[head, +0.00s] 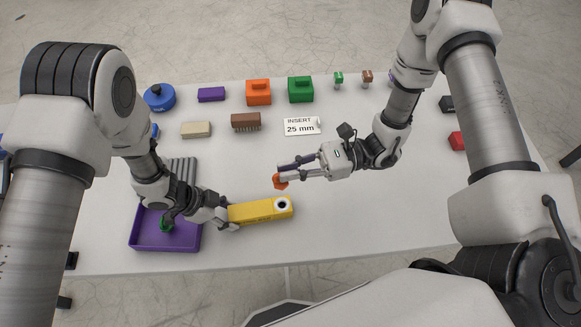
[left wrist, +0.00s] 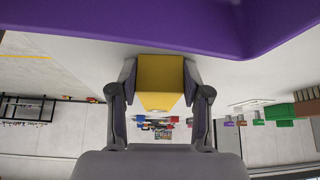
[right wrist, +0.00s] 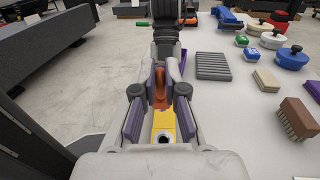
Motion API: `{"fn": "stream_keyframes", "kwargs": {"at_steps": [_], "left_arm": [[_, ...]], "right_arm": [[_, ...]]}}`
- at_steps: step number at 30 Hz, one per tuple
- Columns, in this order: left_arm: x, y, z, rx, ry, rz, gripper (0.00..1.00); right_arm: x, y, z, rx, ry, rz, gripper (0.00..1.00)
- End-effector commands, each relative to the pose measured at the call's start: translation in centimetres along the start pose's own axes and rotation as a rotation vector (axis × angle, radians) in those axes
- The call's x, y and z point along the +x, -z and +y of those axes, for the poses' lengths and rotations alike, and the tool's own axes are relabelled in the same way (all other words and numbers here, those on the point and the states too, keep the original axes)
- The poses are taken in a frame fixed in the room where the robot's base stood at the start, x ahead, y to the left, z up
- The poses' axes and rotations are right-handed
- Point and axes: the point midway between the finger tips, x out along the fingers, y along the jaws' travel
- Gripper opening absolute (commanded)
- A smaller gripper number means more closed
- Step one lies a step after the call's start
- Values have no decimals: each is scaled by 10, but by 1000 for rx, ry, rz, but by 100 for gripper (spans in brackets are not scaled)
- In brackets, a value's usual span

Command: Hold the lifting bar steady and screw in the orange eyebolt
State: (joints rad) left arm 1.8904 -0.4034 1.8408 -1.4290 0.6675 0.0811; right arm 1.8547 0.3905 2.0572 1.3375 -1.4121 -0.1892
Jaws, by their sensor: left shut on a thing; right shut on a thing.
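The yellow lifting bar (head: 255,211) lies in front of my left gripper, with a dark round hole in a white ring (head: 282,205) at its right end. My left gripper (head: 229,214) is shut on the bar's left end; the yellow bar also fills the jaws in the left wrist view (left wrist: 160,82). The orange eyebolt (head: 280,182) is held at the tips of my right gripper (head: 283,173), above and behind the bar's hole end and apart from it. The right wrist view shows the eyebolt (right wrist: 160,88) between the fingers, with the hole (right wrist: 164,138) below.
A purple tray (head: 137,240) with a green item in it sits under my left arm, beside a grey ribbed block (head: 184,168). A brush (head: 246,121), a beige block (head: 196,130) and an "INSERT 25 mm" card (head: 301,126) stand behind. The table's front right is clear.

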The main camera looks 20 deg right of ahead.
Motion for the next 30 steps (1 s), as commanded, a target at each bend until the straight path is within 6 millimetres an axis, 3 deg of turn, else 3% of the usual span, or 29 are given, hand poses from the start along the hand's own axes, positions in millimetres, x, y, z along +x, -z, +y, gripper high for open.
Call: {"fn": "stream_keyframes", "kwargs": {"at_steps": [8,21,30], "left_arm": [[0,0,0,0,0,0,6],[0,0,0,0,0,0,6],[0,0,0,0,0,0,6]], "right_arm": [[0,8,0,1,5,1,0],[0,64,1,1,51,7,0],[0,76,1,-1,63,7,0]]}}
